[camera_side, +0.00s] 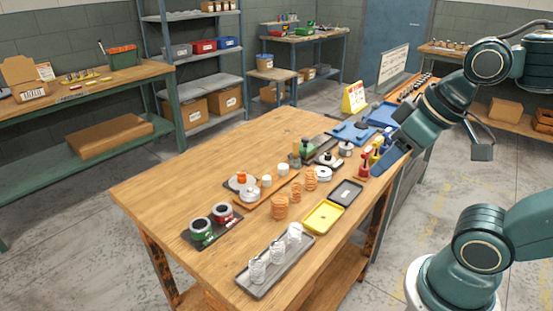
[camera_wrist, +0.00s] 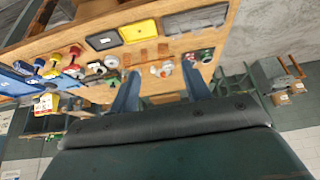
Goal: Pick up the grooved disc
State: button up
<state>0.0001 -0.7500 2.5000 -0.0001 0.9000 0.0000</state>
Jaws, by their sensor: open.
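A pale silver round disc (camera_side: 323,174) lies on the wooden table, between a copper coil and the black tray. It looks like the grooved disc, but its groove is too small to make out. In the wrist view a pale round piece (camera_wrist: 112,62) beside the black tray appears to be the same disc. My gripper (camera_side: 385,163) hangs over the right side of the table, right of the disc. In the wrist view my gripper (camera_wrist: 160,71) has its two blue fingers spread wide, with nothing between them. The disc lies left of the fingers there, clear of them.
Red, yellow and blue handled tools (camera_side: 372,158) stand close to my gripper. Copper coils (camera_side: 280,207), a yellow tray (camera_side: 323,217), a black tray (camera_side: 346,192) and a grey tray of clear coils (camera_side: 262,283) crowd the front. The table's left part (camera_side: 165,185) is clear.

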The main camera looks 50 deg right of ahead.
jog(key=o, duration=0.5)
jog(key=shift+o, duration=0.2)
jog(key=shift+w, duration=0.1)
jog(key=w+r+n+g+y, duration=0.15)
jog(key=w+n, duration=0.55)
jog(key=w, duration=1)
jog(key=w+d+f+n+g+y, duration=0.1)
jog(key=w+d+f+n, duration=0.2)
jog(key=w+f, duration=0.3)
jog(key=w+d+f+n+g+y, duration=0.1)
jog(key=w+d+f+n, duration=0.2)
jog(key=w+f, duration=0.3)
jog(key=w, duration=0.3)
jog(key=shift+w+f+n+y, duration=0.3)
jog(key=shift+w+y, duration=0.05)
